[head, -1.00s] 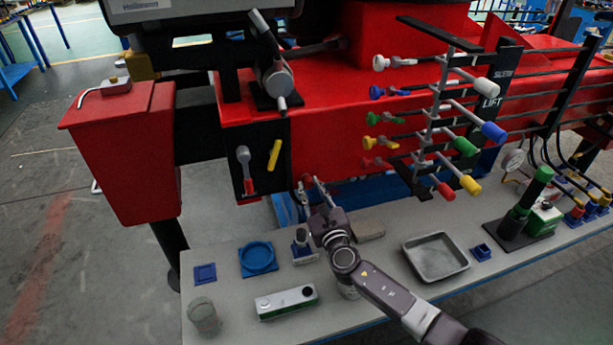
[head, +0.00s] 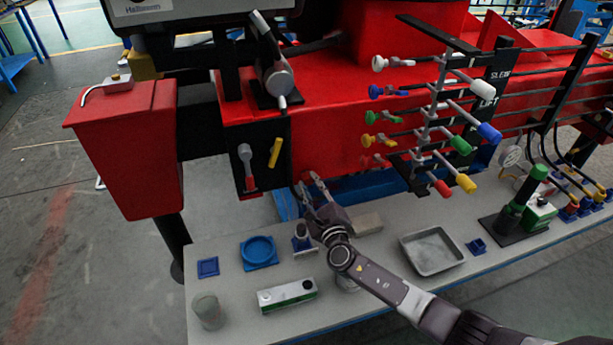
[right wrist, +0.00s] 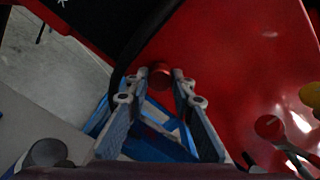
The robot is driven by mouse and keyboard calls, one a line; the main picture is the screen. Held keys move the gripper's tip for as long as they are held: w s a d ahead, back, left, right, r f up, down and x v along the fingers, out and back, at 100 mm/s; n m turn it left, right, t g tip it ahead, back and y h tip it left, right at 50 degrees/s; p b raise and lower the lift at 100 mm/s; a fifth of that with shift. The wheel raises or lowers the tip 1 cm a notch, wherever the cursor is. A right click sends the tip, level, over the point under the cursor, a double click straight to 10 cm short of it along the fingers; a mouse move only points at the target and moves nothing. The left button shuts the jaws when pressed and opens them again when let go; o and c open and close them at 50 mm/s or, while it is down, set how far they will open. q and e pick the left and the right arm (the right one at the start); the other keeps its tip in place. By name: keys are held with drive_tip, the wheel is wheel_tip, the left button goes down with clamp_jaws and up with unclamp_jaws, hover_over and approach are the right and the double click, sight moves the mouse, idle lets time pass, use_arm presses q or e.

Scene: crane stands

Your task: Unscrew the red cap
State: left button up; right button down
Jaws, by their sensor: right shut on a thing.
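The red cap (right wrist: 160,75) is small and round and shows between my two fingertips in the right wrist view, against the red machine body (right wrist: 235,60). My right gripper (right wrist: 159,79) is shut on it, with a finger on either side. In the head view my right gripper (head: 307,182) reaches up to the lower front edge of the red machine, above the grey bench. The cap is too small to make out clearly there. My left gripper is not in view.
The grey bench (head: 365,268) holds a blue round dish (head: 259,252), a green-white level (head: 287,295), a glass (head: 208,311) and a metal tray (head: 432,251). Coloured levers (head: 460,145) stick out on the right. A red box (head: 128,145) hangs at left.

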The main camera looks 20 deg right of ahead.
drive_tip(key=n+p, duration=0.2)
drive_tip(key=shift+s+n, duration=0.15)
drive_tip(key=shift+n, duration=0.15)
drive_tip(key=shift+f+n+p, duration=0.1)
drive_tip(key=shift+n+p, duration=0.2)
drive_tip(key=shift+n, duration=0.4)
drive_tip(key=shift+f+n, duration=0.25)
drive_tip(key=shift+n, duration=0.25)
drive_tip(key=c, duration=1.9)
unclamp_jaws()
drive_tip(key=o, duration=0.3)
drive_tip(key=shift+r, duration=0.2)
drive_tip(key=shift+r, duration=0.1)
drive_tip(key=shift+c, duration=0.7)
